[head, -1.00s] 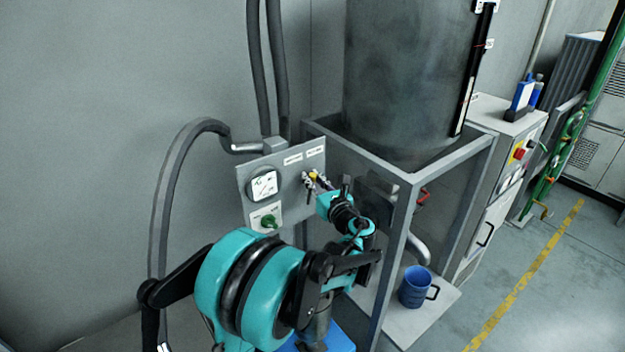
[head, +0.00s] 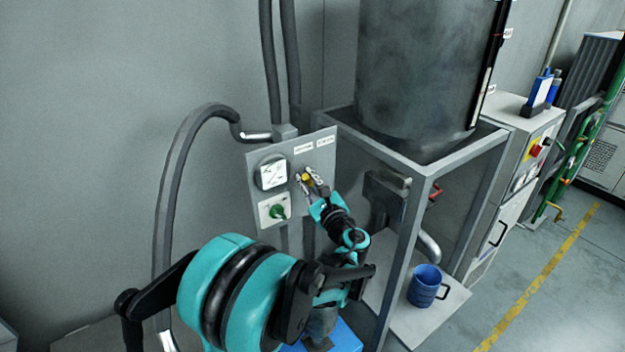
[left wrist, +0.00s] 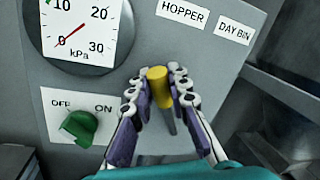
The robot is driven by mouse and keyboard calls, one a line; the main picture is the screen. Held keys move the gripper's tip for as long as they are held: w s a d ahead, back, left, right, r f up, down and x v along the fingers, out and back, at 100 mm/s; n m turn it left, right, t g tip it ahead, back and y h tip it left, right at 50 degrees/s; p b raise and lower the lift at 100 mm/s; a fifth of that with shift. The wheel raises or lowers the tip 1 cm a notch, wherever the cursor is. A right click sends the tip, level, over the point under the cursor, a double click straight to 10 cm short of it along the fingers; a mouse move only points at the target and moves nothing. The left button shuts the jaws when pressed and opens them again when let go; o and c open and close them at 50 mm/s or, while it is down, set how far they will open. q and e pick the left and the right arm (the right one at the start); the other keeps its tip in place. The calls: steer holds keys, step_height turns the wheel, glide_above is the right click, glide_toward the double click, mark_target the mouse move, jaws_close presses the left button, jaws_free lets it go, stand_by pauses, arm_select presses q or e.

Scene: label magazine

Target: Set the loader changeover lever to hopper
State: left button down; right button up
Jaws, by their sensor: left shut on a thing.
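The changeover lever has a yellow knob (head: 306,178) and stands out from a grey panel (head: 293,222). In the left wrist view the yellow knob (left wrist: 158,82) sits on a grey shaft that leans to the left, the HOPPER side. The HOPPER label (left wrist: 183,13) is above it, with the DAY BIN label (left wrist: 235,33) further right. My left gripper (head: 312,181) is shut on the knob. Its fingers (left wrist: 160,88) lie on both sides of it in the left wrist view. The lever's base is partly hidden. My right gripper is not in view.
A round kPa gauge (head: 272,174) and a green OFF/ON knob (left wrist: 79,127) sit left of the lever. A metal frame (head: 428,172) carrying a large drum (head: 425,70) stands close on the right. A blue mug (head: 424,287) is on its lower shelf.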

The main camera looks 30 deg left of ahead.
arm_select(q)
steer(key=shift+s+a+f+n, duration=0.15)
steer(key=shift+s+f+n, duration=0.15)
steer(key=shift+s+n, duration=0.15)
steer(key=c, duration=1.4)
jaws_free()
steer(key=v, duration=1.2)
steer(key=shift+w, duration=0.1)
